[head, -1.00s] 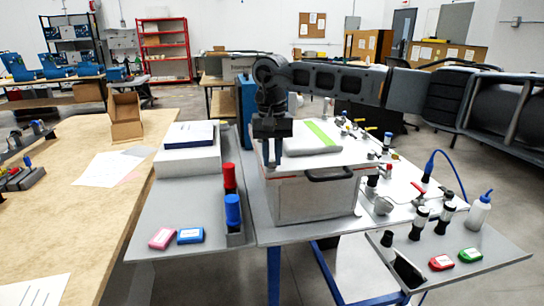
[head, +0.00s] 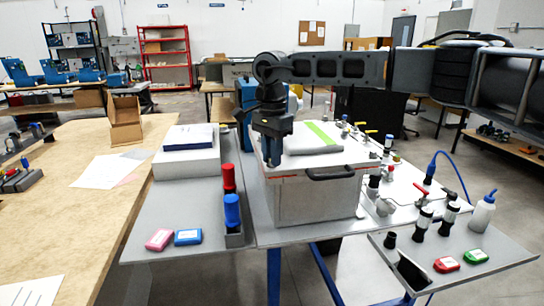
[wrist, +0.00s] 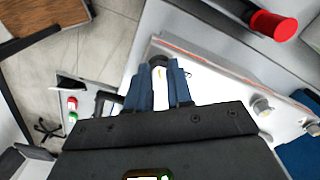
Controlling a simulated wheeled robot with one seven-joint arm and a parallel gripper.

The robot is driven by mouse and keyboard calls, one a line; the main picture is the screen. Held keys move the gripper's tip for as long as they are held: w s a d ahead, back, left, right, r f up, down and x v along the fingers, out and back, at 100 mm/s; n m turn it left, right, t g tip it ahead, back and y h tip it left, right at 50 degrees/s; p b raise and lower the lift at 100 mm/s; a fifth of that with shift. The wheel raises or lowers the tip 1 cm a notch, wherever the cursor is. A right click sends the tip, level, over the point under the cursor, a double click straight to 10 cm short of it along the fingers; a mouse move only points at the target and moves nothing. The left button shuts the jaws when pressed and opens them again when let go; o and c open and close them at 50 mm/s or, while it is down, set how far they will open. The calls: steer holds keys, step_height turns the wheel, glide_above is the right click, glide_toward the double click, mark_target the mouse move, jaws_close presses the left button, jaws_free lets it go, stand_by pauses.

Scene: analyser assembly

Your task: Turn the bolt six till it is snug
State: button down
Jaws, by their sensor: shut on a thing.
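My gripper (head: 272,163) points down at the front left corner of the light grey analyser box (head: 310,200). In the wrist view its two blue fingers (wrist: 158,65) are shut around a dark round bolt head (wrist: 158,59) at the corner of the white lid. I take this to be bolt six; no number is readable. The fingers hide part of it, and in the head view they cover it. Pale metal bolt heads (wrist: 262,105) show further along the lid in the wrist view.
A red cylinder (head: 229,178) and a blue cylinder (head: 232,210) stand left of the box. A black handle (head: 330,173) sticks out of the box front. A grey panel with a green stripe (head: 318,136) lies on the lid. Bottles and valves crowd the right side.

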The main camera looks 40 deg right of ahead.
steer(key=m+b, duration=0.1)
steer(key=m, duration=0.6)
steer(key=shift+d, duration=0.1)
steer(key=m, duration=0.6)
steer(key=shift+r+m+b, duration=0.1)
steer(key=shift+m+b, duration=0.3)
steer(key=m+b, duration=0.1)
steer(key=m, duration=0.6)
steer(key=m+b, duration=0.1)
steer(key=m, duration=0.5)
steer(key=shift+m, duration=0.3)
steer(key=m+b, duration=0.1)
steer(key=m, duration=0.3)
steer(key=m+b, duration=0.1)
steer(key=m, duration=0.3)
steer(key=m+b, duration=0.1)
steer(key=m, duration=0.2)
steer(key=shift+m, duration=0.3)
steer(key=shift+m+b, duration=0.6)
steer(key=shift+m, duration=1.2)
